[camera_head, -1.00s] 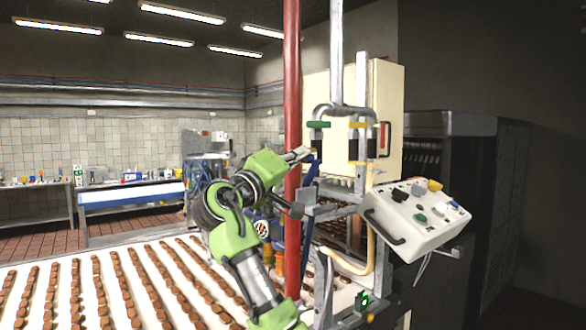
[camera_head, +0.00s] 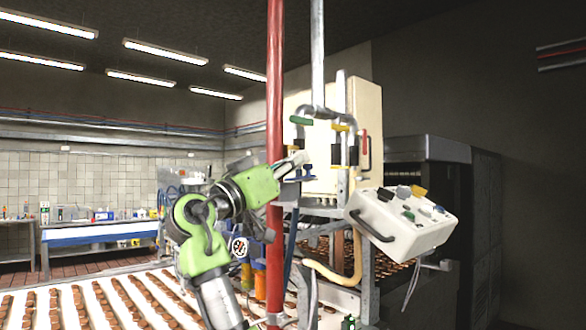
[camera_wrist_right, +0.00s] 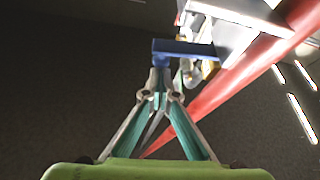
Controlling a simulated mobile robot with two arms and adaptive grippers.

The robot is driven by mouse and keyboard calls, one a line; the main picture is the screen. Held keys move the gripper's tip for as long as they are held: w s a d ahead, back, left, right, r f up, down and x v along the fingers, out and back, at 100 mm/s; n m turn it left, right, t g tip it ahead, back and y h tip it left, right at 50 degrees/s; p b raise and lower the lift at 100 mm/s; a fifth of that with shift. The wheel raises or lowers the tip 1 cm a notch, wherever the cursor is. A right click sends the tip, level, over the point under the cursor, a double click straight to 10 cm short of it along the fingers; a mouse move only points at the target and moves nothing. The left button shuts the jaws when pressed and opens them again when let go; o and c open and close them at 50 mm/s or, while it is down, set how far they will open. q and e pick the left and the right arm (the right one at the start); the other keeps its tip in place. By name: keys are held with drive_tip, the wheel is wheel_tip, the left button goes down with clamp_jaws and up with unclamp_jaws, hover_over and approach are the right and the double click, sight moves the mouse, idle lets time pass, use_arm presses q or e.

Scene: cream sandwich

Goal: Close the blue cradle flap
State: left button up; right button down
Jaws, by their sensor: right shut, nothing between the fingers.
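My right gripper (camera_head: 298,159) is in the middle of the head view, in front of the cream cabinet and just right of the red pole. Its fingers are shut and empty. In the right wrist view the closed fingertips (camera_wrist_right: 160,82) are right beneath a blue flap (camera_wrist_right: 188,47), a flat bar with a short downward end. The tips seem to touch that end, but I cannot tell for sure. A small blue part, likely this flap (camera_head: 293,179), shows just below the gripper in the head view. My left gripper is out of view.
The red pole (camera_head: 274,90) runs upright close beside my right forearm. A metal pipe frame with green and yellow handles (camera_head: 301,120) hangs above the gripper. A tilted control box (camera_head: 385,228) is at right. Rows of brown sandwiches on a white belt (camera_head: 90,300) lie below.

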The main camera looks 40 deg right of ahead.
drive_tip(key=shift+s+f+m+g+b, duration=0.4)
drive_tip(key=shift+f+m+b, duration=0.2)
drive_tip(key=shift+f, duration=0.1)
idle(0.4)
